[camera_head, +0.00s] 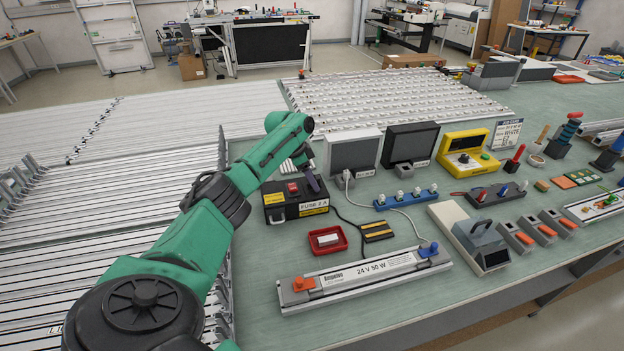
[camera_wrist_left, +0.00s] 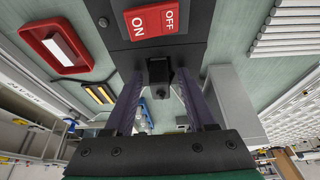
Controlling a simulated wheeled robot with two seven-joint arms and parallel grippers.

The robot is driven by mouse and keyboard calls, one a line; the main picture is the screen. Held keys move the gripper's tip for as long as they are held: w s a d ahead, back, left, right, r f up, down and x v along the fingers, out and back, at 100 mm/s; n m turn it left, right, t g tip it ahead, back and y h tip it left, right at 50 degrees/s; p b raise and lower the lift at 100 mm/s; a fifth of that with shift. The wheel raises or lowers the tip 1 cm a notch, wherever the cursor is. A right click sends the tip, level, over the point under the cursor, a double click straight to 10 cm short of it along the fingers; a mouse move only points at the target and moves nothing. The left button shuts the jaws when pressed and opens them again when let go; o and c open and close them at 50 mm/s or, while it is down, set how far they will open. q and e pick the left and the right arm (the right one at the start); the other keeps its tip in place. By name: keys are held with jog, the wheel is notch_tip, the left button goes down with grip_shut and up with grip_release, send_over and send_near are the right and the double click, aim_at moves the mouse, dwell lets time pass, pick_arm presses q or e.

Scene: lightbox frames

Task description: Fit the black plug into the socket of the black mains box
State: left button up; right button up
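The black mains box (camera_head: 290,207), with a red switch and a "FUSE 2 A" label, stands on the bench in the head view. The box (camera_wrist_left: 118,30) fills the top of the left wrist view. My left gripper (camera_head: 312,181) is at the box's right end. In the left wrist view, a small black block, seemingly the black plug (camera_wrist_left: 159,74), sits between the dark purple fingers of my left gripper (camera_wrist_left: 159,82), close to the box. I cannot tell whether the fingers touch it. The socket is hidden. My right gripper is not in view.
A red tray (camera_head: 328,240) and a black-and-yellow block (camera_head: 377,231) lie in front of the box. A black cable runs near the block. A grey-screened unit (camera_head: 354,153) stands behind, with a blue socket strip (camera_head: 407,199) to the right. A long 24 V unit (camera_head: 365,273) lies nearer.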

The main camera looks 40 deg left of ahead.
pick_arm(q)
jog(key=shift+r, duration=0.45)
jog(key=b+v, duration=0.1)
jog(key=v, duration=1)
jog(key=shift+r+b, duration=0.25)
jog(key=shift+b, duration=0.05)
jog(key=shift+s+a, duration=0.1)
